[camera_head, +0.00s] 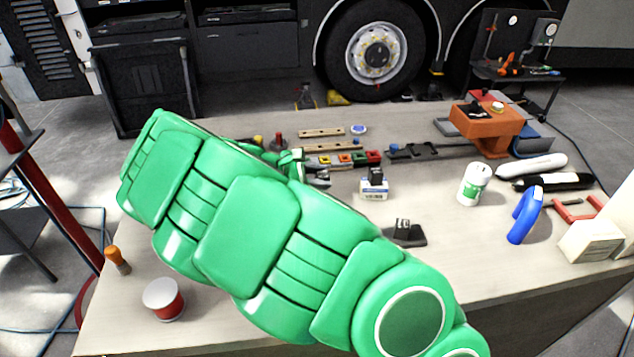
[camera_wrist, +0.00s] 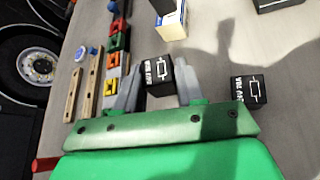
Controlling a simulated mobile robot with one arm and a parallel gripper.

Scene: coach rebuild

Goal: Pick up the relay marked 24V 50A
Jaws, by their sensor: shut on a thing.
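In the wrist view my gripper (camera_wrist: 158,72) is shut on a black relay (camera_wrist: 158,80), a small block with white print and a white circuit symbol, held between the two grey fingers. Its print is turned and too small to read surely. A second, similar black relay (camera_wrist: 248,92) stands on the table to the right, apart from the fingers. In the head view my gripper (camera_head: 318,178) is partly hidden behind my green arm, and the held relay cannot be made out.
A white-and-blue box (camera_head: 374,190) with a black item on top stands beyond the gripper. Coloured blocks (camera_head: 343,159) and wooden strips (camera_head: 322,132) lie behind.

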